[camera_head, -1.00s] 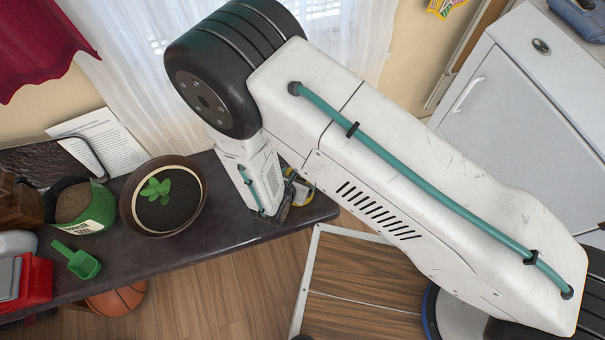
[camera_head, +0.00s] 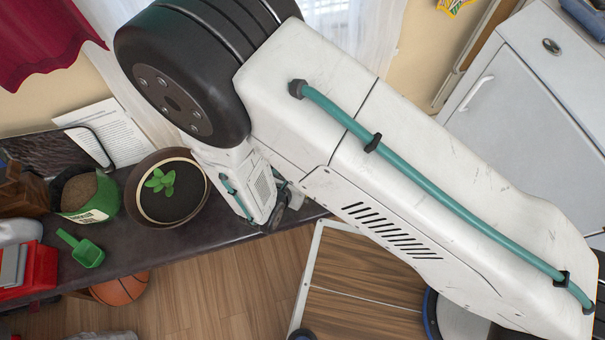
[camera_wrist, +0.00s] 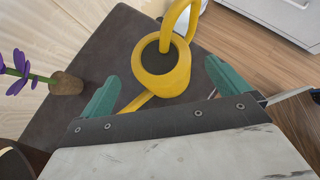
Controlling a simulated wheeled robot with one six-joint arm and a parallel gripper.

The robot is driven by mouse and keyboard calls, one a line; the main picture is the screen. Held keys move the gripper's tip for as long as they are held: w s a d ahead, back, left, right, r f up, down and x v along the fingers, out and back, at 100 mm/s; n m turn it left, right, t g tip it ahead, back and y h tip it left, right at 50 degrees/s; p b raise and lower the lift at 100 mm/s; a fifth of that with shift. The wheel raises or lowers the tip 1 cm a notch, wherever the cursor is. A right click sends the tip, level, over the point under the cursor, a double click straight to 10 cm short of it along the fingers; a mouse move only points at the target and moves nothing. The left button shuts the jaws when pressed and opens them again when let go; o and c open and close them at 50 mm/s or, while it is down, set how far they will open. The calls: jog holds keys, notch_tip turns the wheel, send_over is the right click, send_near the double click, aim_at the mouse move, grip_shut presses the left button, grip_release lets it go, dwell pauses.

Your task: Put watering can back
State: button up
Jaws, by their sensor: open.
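The yellow watering can (camera_wrist: 163,84) stands on the dark tabletop (camera_wrist: 88,62) near its corner in the wrist view. Its looped handle rises at the top of that view and its spout points down to the left. My gripper (camera_wrist: 162,72) is open, with one teal finger on each side of the can; I cannot tell whether either finger touches it. In the head view my arm hides the can, and the gripper (camera_head: 272,212) is over the right end of the table.
A bowl-like pot with a seedling (camera_head: 168,190), a green soil container (camera_head: 88,196), and a green scoop (camera_head: 82,248) are on the table to the left. A purple flower in a cork-like base (camera_wrist: 66,83) stands near the can. A basketball (camera_head: 120,288) lies below.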

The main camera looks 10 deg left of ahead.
jog(key=d+v, duration=0.1)
jog(key=v, duration=0.4)
jog(key=w+d+r+m+h, duration=0.2)
jog(key=w+r+m, duration=0.3)
jog(key=w+r, duration=0.3)
jog(key=w+d+r+m+g+h, duration=0.25)
jog(key=d+r+m, duration=0.35)
jog(key=d+r, duration=0.4)
jog(key=w+d+r+m+g+h, duration=0.1)
jog(key=w+d+r+m+g, duration=0.2)
jog(key=d+r+m, duration=0.65)
jog(key=s+d+r+m+g+y, duration=0.2)
jog(key=s+d+r+m+y, duration=0.5)
jog(key=s+d+r+m, duration=0.6)
jog(key=s+d+r, duration=0.3)
jog(key=s+r, duration=0.1)
jog(key=r, duration=0.1)
jog(key=shift+s+d, duration=0.3)
jog(key=shift+g+y, duration=0.25)
